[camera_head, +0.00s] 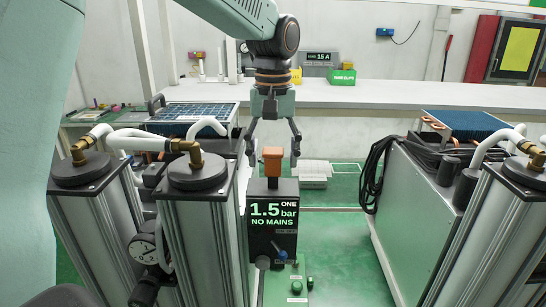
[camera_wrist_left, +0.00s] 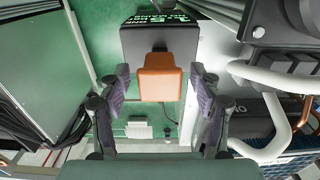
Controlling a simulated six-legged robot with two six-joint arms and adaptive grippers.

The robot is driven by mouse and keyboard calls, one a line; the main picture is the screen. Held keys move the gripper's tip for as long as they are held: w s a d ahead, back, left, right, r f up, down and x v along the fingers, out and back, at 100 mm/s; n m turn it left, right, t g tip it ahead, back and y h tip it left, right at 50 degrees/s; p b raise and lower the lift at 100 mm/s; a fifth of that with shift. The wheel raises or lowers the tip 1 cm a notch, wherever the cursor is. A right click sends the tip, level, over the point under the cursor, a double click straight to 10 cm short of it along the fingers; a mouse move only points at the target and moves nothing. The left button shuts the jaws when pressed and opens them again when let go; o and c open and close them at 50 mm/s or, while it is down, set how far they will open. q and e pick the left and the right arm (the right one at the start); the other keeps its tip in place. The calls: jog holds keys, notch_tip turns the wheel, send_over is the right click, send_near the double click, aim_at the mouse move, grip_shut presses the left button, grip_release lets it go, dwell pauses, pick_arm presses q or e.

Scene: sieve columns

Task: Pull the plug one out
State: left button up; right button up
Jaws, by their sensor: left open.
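The plug one is an orange block (camera_head: 272,160) on top of a black box (camera_head: 272,215) marked "ONE", "1.5 bar" and "NO MAINS". It stands upright in the box top. My left gripper (camera_head: 273,158) points down from above with its fingers open, one on each side of the plug in the picture. In the left wrist view the orange plug (camera_wrist_left: 160,80) lies between the open fingertips (camera_wrist_left: 160,72), with gaps on both sides. No contact shows. My right gripper is in neither view.
Metal sieve columns (camera_head: 205,235) with white hoses and brass fittings stand close on the left. More columns (camera_head: 495,230) and a grey cabinet (camera_head: 425,210) with black cable stand on the right. A white bench (camera_head: 400,95) runs behind. Green floor lies between.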

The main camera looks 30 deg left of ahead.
pick_arm(q)
notch_tip(320, 180, up, 11)
jog(key=shift+r, duration=0.15)
dwell(0.4)
